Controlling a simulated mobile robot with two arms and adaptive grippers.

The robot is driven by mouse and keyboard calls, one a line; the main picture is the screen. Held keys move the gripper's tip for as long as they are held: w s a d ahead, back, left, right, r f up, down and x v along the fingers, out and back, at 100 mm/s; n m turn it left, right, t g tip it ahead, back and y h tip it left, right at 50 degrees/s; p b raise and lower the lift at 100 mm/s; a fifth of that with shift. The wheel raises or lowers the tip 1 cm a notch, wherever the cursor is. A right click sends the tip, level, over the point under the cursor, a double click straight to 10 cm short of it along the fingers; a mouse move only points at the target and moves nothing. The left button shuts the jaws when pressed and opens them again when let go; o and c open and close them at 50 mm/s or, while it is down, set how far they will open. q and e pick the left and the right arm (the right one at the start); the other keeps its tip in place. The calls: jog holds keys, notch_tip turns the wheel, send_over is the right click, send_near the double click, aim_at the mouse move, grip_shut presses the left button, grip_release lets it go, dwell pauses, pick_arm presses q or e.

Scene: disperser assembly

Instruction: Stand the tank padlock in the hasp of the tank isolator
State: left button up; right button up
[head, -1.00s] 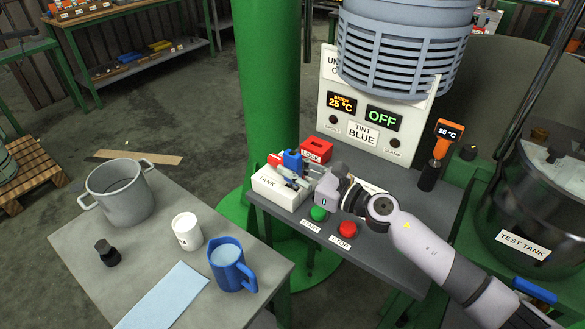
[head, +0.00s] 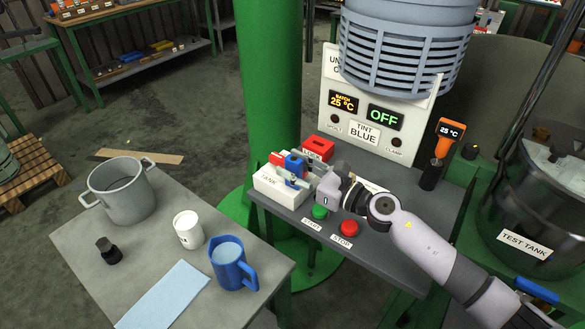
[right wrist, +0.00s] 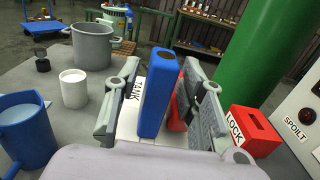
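The white tank isolator (head: 279,188) sits at the left end of the dark bench, with a red handle (head: 277,159) on top. The blue tank padlock (head: 294,162) stands upright at the isolator, by the red handle; it also shows in the right wrist view (right wrist: 161,92). Its shackle and the hasp are hidden, so I cannot tell how they engage. My right gripper (head: 312,174) is open around the padlock. In the right wrist view its fingers stand on either side of the blue body with gaps. My left gripper is not in view.
A red LOCK box (head: 317,149) stands just behind the isolator. Green (head: 319,212) and red (head: 347,228) buttons are in front of my right gripper. A green column (head: 268,100) rises close by. The left table holds a grey pot (head: 122,195), white cup (head: 188,232) and blue jug (head: 231,266).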

jog(key=shift+d+f, duration=0.1)
jog(key=shift+f, duration=0.25)
jog(key=shift+s+d+f, duration=0.15)
jog(key=shift+s+d, duration=0.2)
jog(key=shift+d, duration=0.05)
jog(key=v, duration=1.1)
jog(key=shift+r, duration=0.45)
jog(key=shift+a, duration=0.1)
